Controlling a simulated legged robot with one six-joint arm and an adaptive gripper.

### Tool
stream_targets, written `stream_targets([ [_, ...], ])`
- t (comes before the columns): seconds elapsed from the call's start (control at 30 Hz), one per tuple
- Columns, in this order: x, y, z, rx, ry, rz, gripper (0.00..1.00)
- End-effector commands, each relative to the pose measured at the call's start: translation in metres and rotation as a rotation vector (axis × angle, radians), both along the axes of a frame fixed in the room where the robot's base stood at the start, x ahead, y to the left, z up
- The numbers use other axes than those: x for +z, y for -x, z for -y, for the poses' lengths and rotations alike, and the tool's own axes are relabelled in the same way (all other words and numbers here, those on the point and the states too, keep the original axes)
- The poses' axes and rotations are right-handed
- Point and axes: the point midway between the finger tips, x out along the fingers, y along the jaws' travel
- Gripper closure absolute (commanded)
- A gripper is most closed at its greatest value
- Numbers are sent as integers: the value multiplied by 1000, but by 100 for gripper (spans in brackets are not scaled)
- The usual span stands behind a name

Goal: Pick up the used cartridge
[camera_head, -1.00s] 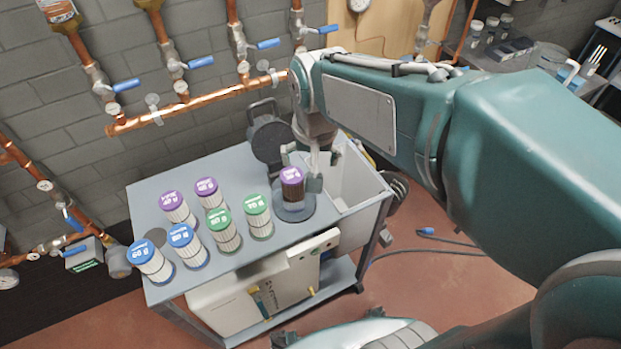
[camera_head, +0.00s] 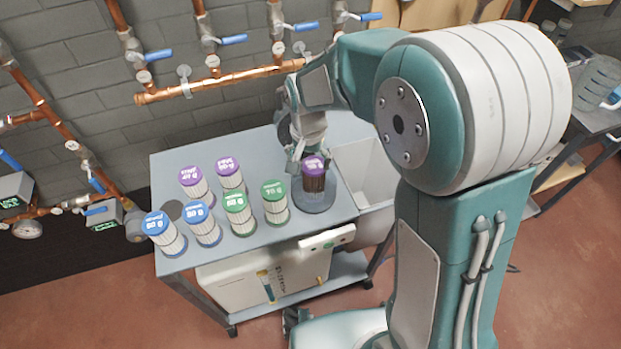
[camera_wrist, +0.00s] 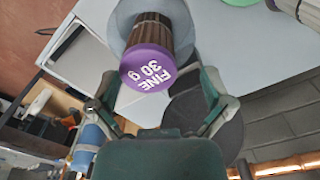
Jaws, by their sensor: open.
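The used cartridge (camera_head: 314,182) has a dark brown pleated body and a purple cap. It stands upright on a round grey base (camera_head: 328,204) at the right of the cart top. My gripper (camera_head: 308,161) is open and just above and behind the cartridge in the head view. In the wrist view my gripper (camera_wrist: 158,90) has one finger on each side of the cap, with visible gaps. In the head view the gripper and cap overlap, so contact is unclear there.
Several clean cartridges with blue, green (camera_head: 237,211) and purple caps stand left on the grey cart (camera_head: 172,166). An open bin (camera_head: 368,172) adjoins the base on the right. A dark round lid (camera_wrist: 210,112) is close to one finger. Copper pipes (camera_head: 230,80) run behind.

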Motion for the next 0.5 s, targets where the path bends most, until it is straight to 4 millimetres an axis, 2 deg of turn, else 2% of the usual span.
stream_targets([
  [0.3,-43,-4,5,-1,0,-3,0],
  [0.5,-53,-4,4,0,0,0,0],
])
